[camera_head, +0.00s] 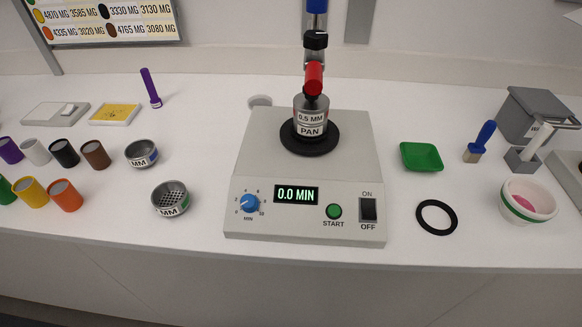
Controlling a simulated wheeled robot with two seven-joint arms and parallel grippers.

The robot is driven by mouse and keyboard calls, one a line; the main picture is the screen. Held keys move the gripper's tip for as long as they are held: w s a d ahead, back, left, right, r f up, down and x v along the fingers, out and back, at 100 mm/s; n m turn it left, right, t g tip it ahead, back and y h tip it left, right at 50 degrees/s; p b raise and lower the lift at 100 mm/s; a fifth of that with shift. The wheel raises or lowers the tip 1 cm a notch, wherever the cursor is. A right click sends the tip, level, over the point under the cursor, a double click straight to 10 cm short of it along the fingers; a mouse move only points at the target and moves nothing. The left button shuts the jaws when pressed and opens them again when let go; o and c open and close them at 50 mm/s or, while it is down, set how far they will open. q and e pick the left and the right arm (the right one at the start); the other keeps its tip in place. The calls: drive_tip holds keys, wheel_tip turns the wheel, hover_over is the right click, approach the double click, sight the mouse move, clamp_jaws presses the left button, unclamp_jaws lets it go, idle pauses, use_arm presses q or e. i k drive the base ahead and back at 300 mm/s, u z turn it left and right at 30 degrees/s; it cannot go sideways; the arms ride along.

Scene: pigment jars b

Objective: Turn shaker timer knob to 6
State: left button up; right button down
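The shaker (287,221) is a beige machine in the middle of the white bench. Its blue timer knob (249,204) sits at the lower left of the front panel, with a MIN scale around it. The knob's pointer looks turned toward the low left end of the scale; its exact mark is too small to read. The display (296,195) reads 0.0 MIN. A green START button (334,211) and a black ON/OFF switch (368,209) are to its right. A sieve stack (311,121) labelled 0.5 MM and PAN stands on the black platform. Neither gripper shows.
Two loose sieves (170,196) and several coloured jars (66,195) lie to the left. A green tray (422,157), a black ring (436,217), a blue brush (480,142) and a white mortar (528,200) are on the right. The bench's front edge is just before the shaker.

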sight(249, 202)
drive_tip(key=u, duration=1.55)
drive_tip(key=k, duration=1.05)
drive_tip(key=z, duration=1.4)
